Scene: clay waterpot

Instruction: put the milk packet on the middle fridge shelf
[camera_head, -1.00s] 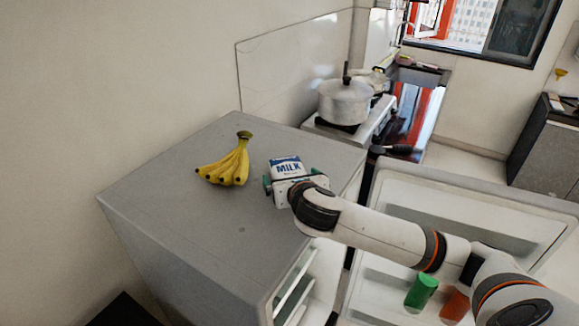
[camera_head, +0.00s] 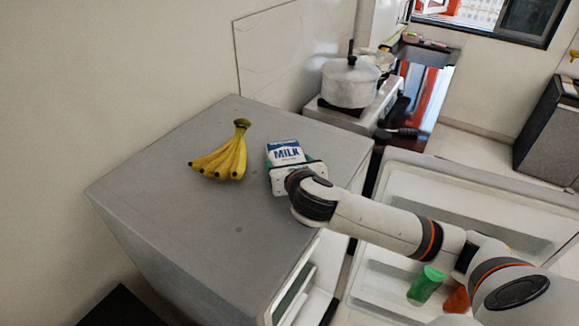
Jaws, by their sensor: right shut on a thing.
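The milk packet (camera_head: 286,151), white and blue with "MILK" on it, is over the fridge's grey top (camera_head: 215,215), right of the bananas. My right gripper (camera_head: 292,166) is shut on the milk packet, with green fingertips partly hidden behind the gripper body. I cannot tell whether the packet touches the fridge top. The fridge (camera_head: 170,262) stands with its door (camera_head: 470,200) open to the right. Only a strip of its inside (camera_head: 297,300) shows below the top's edge; the middle shelf cannot be made out. My left gripper is not in view.
Yellow bananas (camera_head: 222,162) lie on the fridge top. A pot (camera_head: 349,82) stands on the stove behind. The fridge top's front left is clear.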

